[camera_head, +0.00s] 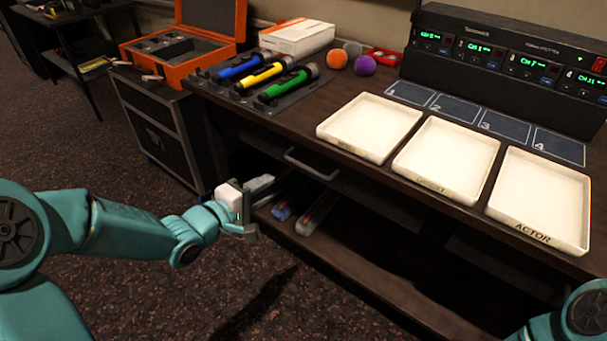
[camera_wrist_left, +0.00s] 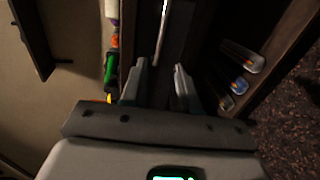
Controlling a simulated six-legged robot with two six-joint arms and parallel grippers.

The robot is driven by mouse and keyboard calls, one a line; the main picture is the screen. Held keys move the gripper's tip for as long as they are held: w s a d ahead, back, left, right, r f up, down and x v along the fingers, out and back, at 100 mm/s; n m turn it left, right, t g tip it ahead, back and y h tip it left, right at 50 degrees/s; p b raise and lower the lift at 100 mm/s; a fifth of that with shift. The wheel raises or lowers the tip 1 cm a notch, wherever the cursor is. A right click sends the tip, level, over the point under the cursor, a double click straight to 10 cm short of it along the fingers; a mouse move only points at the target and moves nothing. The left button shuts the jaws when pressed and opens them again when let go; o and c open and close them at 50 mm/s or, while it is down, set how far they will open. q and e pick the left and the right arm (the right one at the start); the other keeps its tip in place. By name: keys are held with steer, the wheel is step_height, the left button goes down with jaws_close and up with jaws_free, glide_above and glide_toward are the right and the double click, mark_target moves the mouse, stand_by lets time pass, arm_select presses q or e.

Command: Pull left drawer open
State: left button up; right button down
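The left drawer (camera_head: 345,182) is a dark front under the desk top and looks closed. Its light metal bar handle (camera_head: 311,166) sticks out from it. My left gripper (camera_head: 262,203) is to the left of the handle and apart from it, in front of the desk. In the left wrist view its two fingers (camera_wrist_left: 160,85) are spread with nothing between them. The handle (camera_wrist_left: 162,32) shows there as a thin bright bar ahead of the gap between the fingertips. My right gripper is out of view; only a teal part of my right arm shows at bottom right.
White trays (camera_head: 432,188) and several microphones (camera_head: 287,86) stand on the desk (camera_head: 240,105). Clear-looking packs (camera_head: 318,211) lie on the lower shelf (camera_head: 345,268). An orange case (camera_head: 188,72) sits on a black case at the left. The carpet in front is clear.

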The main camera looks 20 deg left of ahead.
mark_target(302, 167)
arm_select(q)
steer(key=b+x, duration=0.2)
steer(key=x, duration=1.2)
steer(key=shift+w+d, duration=0.15)
steer(key=shift+w, duration=0.1)
jaws_close()
